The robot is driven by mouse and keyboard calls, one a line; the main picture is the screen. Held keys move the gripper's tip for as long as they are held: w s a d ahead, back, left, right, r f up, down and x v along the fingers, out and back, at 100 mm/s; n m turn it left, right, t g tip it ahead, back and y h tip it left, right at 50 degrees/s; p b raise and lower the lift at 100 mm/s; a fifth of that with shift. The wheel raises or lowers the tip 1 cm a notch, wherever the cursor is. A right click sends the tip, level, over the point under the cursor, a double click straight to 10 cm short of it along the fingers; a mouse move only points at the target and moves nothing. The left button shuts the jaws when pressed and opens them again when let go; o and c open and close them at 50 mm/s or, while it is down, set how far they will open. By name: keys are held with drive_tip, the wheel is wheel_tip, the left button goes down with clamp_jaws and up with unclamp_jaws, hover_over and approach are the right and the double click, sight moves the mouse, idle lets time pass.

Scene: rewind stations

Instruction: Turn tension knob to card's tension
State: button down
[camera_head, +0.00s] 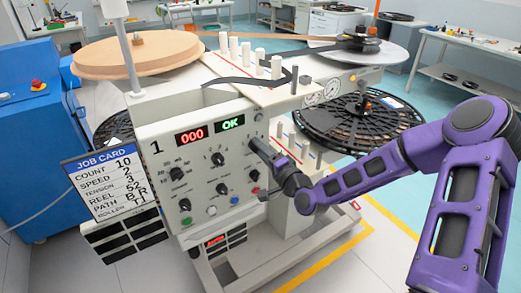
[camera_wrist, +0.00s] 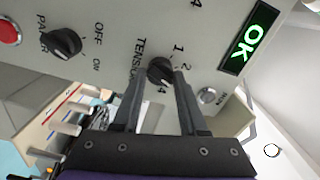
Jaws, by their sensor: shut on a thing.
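The tension knob (camera_wrist: 160,70) is a dark round knob on the grey panel, with TENSION lettering beside it in the wrist view. My gripper (camera_wrist: 159,76) has one finger on each side of the knob and is shut on it. The marks 1, 2 and 4 show around it; I cannot make out its pointer.
The station (camera_head: 205,215) bears other knobs, buttons and displays reading 000 and OK (camera_head: 230,123). A paper switch knob (camera_wrist: 62,43) is beside the tension knob. A black reel (camera_head: 357,122) stands to the right, near my arm. A blue machine (camera_head: 40,150) is at left.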

drive_tip(key=shift+c, duration=2.3)
unclamp_jaws()
drive_tip(key=shift+s, duration=0.1)
drive_tip(key=p+v, duration=0.4)
drive_tip(key=v, duration=1.3)
drive_tip(key=shift+s+d, duration=0.1)
drive_tip(key=shift+d, duration=0.05)
